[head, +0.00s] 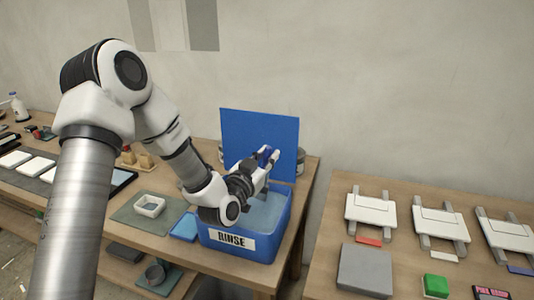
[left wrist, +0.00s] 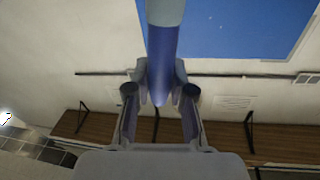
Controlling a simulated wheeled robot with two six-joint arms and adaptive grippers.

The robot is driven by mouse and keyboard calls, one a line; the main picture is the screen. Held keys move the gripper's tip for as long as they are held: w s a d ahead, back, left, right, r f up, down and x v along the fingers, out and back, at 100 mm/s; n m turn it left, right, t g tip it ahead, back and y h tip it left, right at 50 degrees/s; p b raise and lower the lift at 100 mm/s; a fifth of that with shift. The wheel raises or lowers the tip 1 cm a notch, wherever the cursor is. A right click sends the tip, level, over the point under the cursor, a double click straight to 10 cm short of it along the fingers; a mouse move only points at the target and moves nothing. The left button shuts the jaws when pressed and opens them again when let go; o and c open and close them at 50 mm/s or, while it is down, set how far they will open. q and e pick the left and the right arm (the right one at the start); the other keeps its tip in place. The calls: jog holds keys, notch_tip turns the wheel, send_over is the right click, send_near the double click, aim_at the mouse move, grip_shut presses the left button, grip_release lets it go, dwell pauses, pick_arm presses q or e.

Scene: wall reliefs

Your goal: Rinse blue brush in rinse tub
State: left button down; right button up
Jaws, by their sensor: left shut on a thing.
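The blue rinse tub (head: 270,249) with a white RINSE label stands at the right end of the left table. A greyish-blue surface shows inside it. My left gripper (head: 270,158) is above the tub, in front of an upright blue panel (head: 240,130). It is shut on the blue brush (head: 264,152), which is small and partly hidden by the fingers in the head view. In the left wrist view the blue handle (left wrist: 163,50) runs up from between the fingers (left wrist: 160,88). The bristles cannot be made out. My right gripper is out of view.
A small blue tray (head: 184,228) lies left of the tub, and a white square dish (head: 149,206) sits on a green mat. Cans stand behind the tub. A gap separates this table from the right table, which holds white frames (head: 371,210) and a grey block (head: 365,269).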

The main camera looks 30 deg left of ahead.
pick_arm(q)
notch_tip(320, 180, down, 7)
jog(key=s+b, duration=0.1)
jog(key=b, duration=0.4)
jog(key=shift+b, duration=0.3)
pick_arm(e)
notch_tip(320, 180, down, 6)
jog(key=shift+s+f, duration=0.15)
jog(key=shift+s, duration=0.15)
pick_arm(q)
jog(key=shift+d, duration=0.1)
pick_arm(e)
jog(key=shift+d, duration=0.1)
pick_arm(q)
jog(key=s+a+p, duration=0.2)
jog(key=a+p, duration=0.3)
jog(key=a, duration=0.3)
jog(key=shift+a, duration=0.4)
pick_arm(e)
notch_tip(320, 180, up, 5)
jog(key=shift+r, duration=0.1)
pick_arm(q)
jog(key=shift+s+r, duration=0.1)
